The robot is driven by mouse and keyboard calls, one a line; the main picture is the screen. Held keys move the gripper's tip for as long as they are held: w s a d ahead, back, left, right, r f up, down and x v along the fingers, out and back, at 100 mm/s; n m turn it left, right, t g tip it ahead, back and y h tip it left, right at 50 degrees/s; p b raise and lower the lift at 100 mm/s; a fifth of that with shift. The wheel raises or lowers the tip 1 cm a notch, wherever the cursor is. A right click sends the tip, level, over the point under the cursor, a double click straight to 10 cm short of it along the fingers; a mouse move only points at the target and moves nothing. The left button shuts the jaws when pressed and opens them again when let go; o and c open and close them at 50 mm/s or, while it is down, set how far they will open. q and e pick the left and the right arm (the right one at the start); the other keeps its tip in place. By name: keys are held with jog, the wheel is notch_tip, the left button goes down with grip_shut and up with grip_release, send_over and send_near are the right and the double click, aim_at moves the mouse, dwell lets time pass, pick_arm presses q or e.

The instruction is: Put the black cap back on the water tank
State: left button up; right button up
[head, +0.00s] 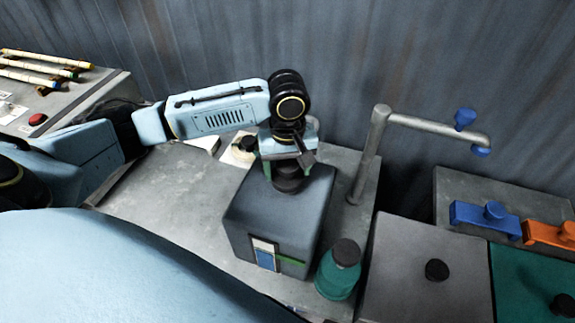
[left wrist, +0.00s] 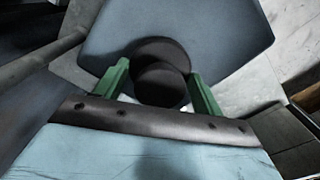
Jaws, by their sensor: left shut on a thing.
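The water tank (head: 270,225) is a dark grey-blue box with a small blue window (head: 265,258) low on its front; its top also fills the upper middle of the left wrist view (left wrist: 220,30). A dark round neck (head: 289,184) stands on its top. My left gripper (head: 284,161), with green fingers, is right above this neck, pointing down. In the left wrist view the fingers (left wrist: 160,86) are shut on the black cap (left wrist: 158,88). The cap overlaps the neck (left wrist: 172,50) and looks slightly offset from it; whether they touch is unclear. My right gripper is out of view.
A teal bottle with a dark lid (head: 338,272) stands right of the tank. A grey pipe with blue handles (head: 425,123) rises behind it. Boxes with black knobs (head: 425,260) stand at right. The grey worktop (head: 165,195) left of the tank is mostly clear.

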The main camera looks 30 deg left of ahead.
pick_arm(q)
jog(key=o, duration=1.2)
jog(key=shift+r, duration=0.1)
jog(key=shift+r, duration=3.9)
